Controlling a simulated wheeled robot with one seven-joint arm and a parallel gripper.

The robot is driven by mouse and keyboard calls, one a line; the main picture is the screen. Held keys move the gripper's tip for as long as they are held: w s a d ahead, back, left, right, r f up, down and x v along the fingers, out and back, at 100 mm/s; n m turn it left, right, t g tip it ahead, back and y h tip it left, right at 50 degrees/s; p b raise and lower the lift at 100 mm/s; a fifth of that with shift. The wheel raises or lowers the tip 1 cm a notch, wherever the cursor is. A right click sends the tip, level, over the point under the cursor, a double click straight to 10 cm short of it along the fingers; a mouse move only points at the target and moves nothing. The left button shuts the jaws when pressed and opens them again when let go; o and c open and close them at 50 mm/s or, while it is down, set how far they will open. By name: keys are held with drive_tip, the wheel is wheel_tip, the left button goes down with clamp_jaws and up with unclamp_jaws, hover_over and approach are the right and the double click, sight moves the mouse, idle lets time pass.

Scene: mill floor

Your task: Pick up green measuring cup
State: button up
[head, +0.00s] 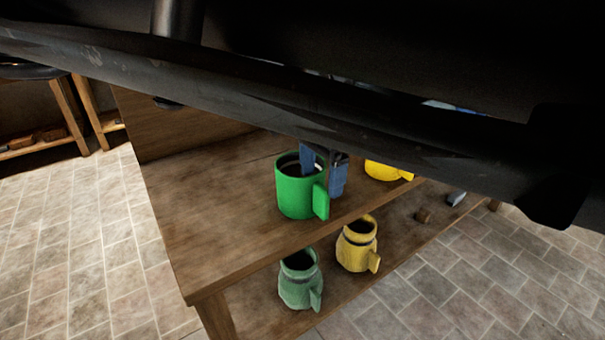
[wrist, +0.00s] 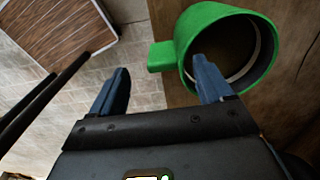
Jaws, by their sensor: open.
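The bright green cup (head: 294,196) stands upright near the front edge of the wooden shelf top, its handle toward the lower right in the head view. In the wrist view the green cup (wrist: 187,39) shows its dark open mouth, with its handle pointing left. My gripper (head: 322,178) is open, with blue fingers. In the wrist view my gripper (wrist: 160,66) has one finger over or inside the cup's mouth and the other outside it, past the wall on the handle side. I cannot tell whether a finger touches the cup. My dark arm hides the back of the shelf.
A yellow cup (head: 383,171) stands right of the green one. The lower shelf (head: 330,301) holds a muted green mug (head: 298,283), a yellow mug (head: 355,248), a brown block (head: 423,215) and a grey item (head: 456,198). Tiled floor (head: 80,240) is clear at left.

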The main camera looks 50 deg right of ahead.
sight(320, 198)
drive_tip(key=shift+w+d+f, duration=0.1)
drive_tip(key=shift+d+f, duration=0.1)
drive_tip(key=shift+f, duration=1.6)
drive_tip(key=shift+w+d+f, duration=0.1)
drive_tip(key=shift+d+f, duration=0.05)
drive_tip(key=shift+f, duration=1.6)
drive_tip(key=shift+c, duration=0.4)
drive_tip(key=c, duration=1.3)
clamp_jaws()
drive_tip(key=shift+r, duration=0.1)
